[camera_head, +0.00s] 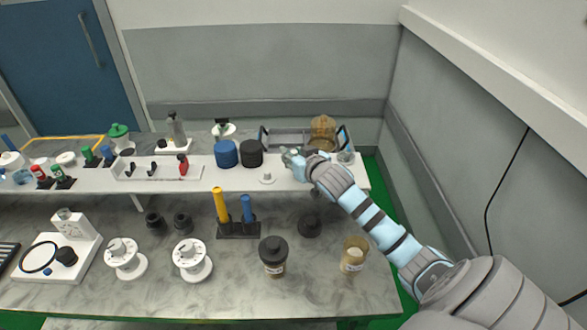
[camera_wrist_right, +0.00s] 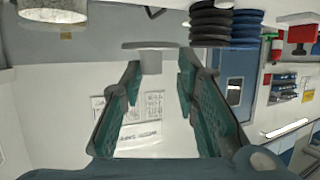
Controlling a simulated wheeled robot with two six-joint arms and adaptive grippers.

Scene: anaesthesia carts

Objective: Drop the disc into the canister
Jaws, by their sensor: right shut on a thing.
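My right gripper (camera_head: 290,158) is above the white shelf, right of the black cylinder. In the right wrist view its teal-padded fingers (camera_wrist_right: 160,72) are on either side of the stub of a pale grey disc (camera_wrist_right: 150,46), which is flat and wide with a short stub. The gripper is shut on it. In the head view the held disc is hard to make out. An open amber canister (camera_head: 354,255) with a pale label stands on the lower counter at the right. My left gripper is not in view.
The shelf (camera_head: 95,181) holds a blue cylinder (camera_head: 226,153), a black cylinder (camera_head: 251,153), a small white pin base (camera_head: 267,179) and a short pale cup (camera_head: 345,157). A black-lidded jar (camera_head: 273,256) and two white dial bases stand on the counter. A wall closes off the right.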

